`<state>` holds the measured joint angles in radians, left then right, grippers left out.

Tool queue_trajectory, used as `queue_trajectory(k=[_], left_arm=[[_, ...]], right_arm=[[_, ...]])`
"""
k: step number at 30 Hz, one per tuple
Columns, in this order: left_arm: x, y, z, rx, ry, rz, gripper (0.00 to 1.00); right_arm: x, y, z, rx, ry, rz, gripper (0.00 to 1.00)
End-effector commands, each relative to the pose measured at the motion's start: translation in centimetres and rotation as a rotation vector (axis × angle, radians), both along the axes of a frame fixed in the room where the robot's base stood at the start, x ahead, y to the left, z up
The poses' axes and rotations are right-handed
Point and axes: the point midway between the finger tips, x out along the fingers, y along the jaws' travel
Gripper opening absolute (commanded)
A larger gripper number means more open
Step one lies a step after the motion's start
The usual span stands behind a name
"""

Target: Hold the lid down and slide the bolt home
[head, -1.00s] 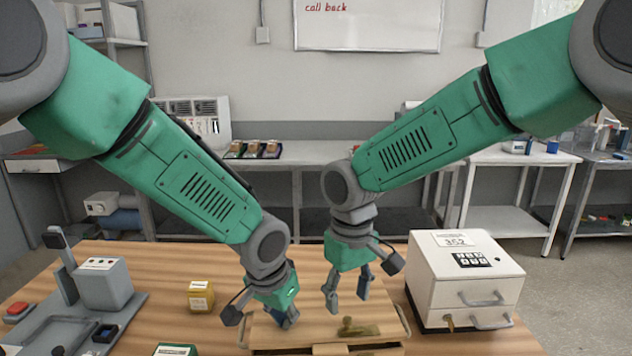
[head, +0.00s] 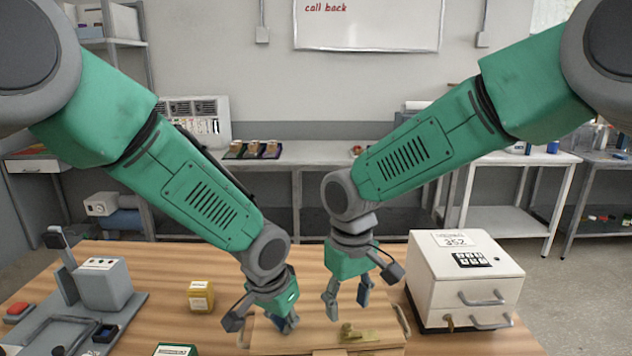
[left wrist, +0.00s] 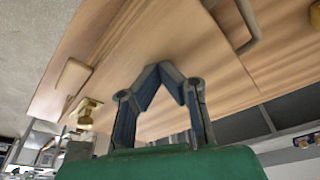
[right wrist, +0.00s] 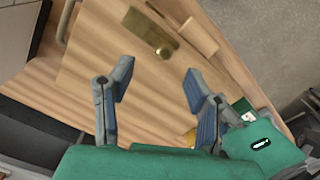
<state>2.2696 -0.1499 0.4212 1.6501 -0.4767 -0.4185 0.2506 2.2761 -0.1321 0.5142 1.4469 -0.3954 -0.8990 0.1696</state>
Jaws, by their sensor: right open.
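The wooden box lid (head: 300,335) lies at the front middle of the table, with a handle (head: 403,320) at the right side. A brass bolt (head: 360,335) sits on the lid near its front; it also shows in the right wrist view (right wrist: 150,33) and left wrist view (left wrist: 86,110). My left gripper (head: 287,324) is shut with nothing between its fingers, its tips at the lid's left part, apparently touching it. My right gripper (head: 348,304) is open and empty above the lid, behind the bolt. A wooden block (right wrist: 198,36) is near the bolt.
A white cabinet (head: 465,280) marked 352 stands close to the right of the box. A yellow box (head: 201,297), a green box (head: 176,350) and a grey fixture (head: 103,285) are on the left. Bare tabletop lies behind the box.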

Motion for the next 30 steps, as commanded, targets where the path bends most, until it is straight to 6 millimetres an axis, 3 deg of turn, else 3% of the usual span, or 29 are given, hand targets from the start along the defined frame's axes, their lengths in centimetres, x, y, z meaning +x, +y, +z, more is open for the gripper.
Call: queue_trajectory(k=[21,30], left_arm=[[-0.1,0.0,-0.1,0.002,0.003,0.000,0.00],[-0.1,0.0,-0.1,0.002,0.003,0.000,0.00]], right_arm=[[-0.7,-0.1,-2.9,0.000,0.001,0.000,0.45],[-0.8,-0.1,-3.2,0.000,0.001,0.000,0.45]])
